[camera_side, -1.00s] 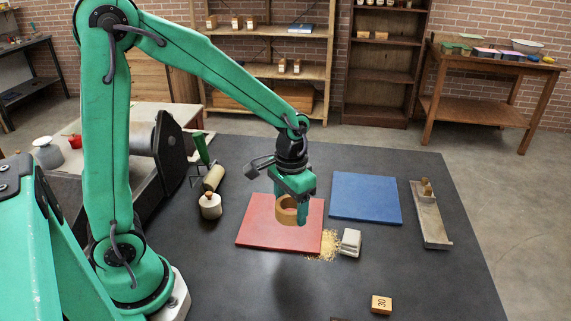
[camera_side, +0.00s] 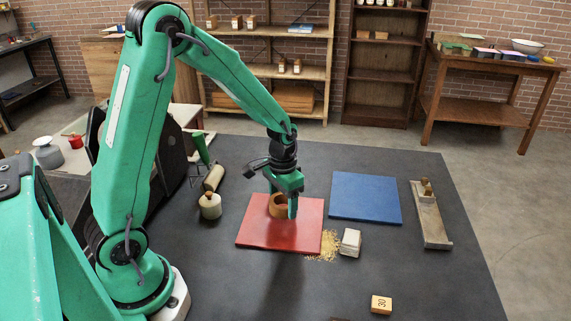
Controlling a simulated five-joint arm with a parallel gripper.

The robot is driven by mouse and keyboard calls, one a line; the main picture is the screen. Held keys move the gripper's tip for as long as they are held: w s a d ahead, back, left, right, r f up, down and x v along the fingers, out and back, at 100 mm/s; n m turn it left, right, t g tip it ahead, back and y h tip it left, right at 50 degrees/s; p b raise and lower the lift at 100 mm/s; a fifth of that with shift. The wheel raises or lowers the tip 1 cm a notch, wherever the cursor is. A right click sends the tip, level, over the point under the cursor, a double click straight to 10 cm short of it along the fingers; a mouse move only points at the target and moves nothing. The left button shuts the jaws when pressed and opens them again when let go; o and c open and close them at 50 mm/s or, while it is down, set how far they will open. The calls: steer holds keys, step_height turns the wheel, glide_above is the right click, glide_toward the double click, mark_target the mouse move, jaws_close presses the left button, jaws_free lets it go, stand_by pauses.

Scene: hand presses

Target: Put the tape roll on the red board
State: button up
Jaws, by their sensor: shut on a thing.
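The tape roll (camera_side: 278,207) is a brown ring, held upright or nearly so between the fingers of my gripper (camera_side: 284,208). My gripper points down and is shut on the roll. The red board (camera_side: 265,234) lies flat on the dark table, under the roll. The roll is low over the board's upper middle part; I cannot tell whether it touches the board. Part of the roll is hidden by a gripper finger.
A blue board (camera_side: 366,197) lies to the right. A pale block (camera_side: 350,242) and yellowish crumbs (camera_side: 326,247) are at the red board's right edge. A wooden block (camera_side: 381,305) marked 30 lies in front.

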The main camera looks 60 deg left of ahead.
mark_target(283, 210)
steer(key=shift+f, duration=1.55)
steer(key=shift+f, duration=0.15)
steer(key=o, duration=1)
step_height(283, 210, up, 11)
steer(key=shift+f, duration=0.1)
steer(key=shift+r, duration=0.75)
steer(key=shift+r, duration=0.1)
